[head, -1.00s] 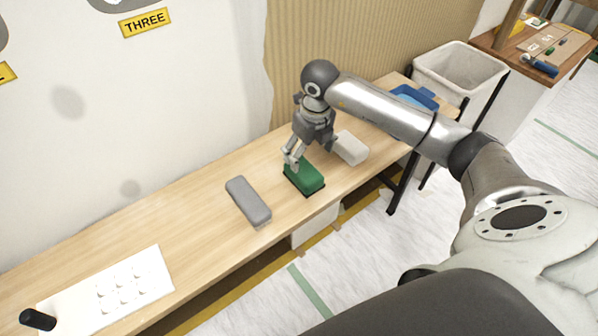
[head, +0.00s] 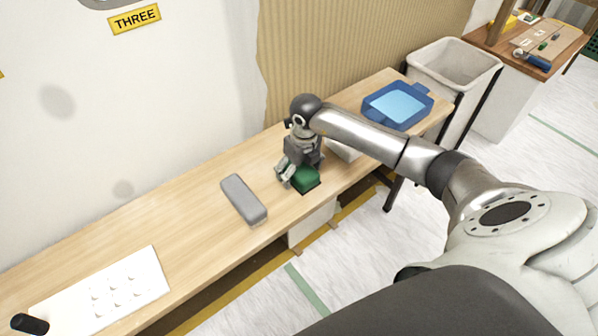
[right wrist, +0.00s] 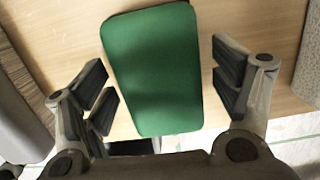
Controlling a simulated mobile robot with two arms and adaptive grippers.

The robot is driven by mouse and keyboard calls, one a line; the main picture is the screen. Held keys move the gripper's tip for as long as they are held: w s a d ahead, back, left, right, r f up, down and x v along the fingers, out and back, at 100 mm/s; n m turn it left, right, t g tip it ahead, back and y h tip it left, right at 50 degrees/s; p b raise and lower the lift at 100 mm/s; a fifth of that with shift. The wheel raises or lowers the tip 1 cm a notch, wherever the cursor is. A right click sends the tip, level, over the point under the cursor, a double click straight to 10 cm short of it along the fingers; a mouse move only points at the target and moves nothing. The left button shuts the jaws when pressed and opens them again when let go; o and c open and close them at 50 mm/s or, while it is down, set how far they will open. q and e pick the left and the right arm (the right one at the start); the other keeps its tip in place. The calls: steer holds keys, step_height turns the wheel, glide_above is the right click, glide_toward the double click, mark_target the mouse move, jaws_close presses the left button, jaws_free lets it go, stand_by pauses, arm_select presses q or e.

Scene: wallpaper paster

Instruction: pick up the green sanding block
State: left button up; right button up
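The green sanding block (head: 307,179) lies on the long wooden table, partly covered by my right gripper in the head view. My right gripper (head: 294,176) is low over the block and pointing down. In the right wrist view the green block (right wrist: 155,65) lies between the two open fingers of my right gripper (right wrist: 168,88). A gap shows on each side, so neither finger clearly touches it. My left gripper is not in view.
A grey block (head: 243,199) lies left of the green one. A whitish block (head: 343,150) sits behind my right arm. A blue tray (head: 369,107), a white bin (head: 455,62) and a white sheet with small bumps (head: 142,262) are also around. Bare table (head: 180,205) lies left of the grey block.

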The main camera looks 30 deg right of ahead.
mark_target(299, 167)
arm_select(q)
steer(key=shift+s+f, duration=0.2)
arm_select(e)
steer(key=c, duration=1)
steer(key=shift+c, duration=0.2)
steer(key=shift+r, duration=0.3)
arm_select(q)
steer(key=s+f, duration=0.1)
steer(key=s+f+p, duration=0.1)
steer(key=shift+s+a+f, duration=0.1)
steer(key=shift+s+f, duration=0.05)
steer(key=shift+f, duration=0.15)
arm_select(e)
step_height(299, 167, up, 10)
steer(key=shift+f, duration=0.25)
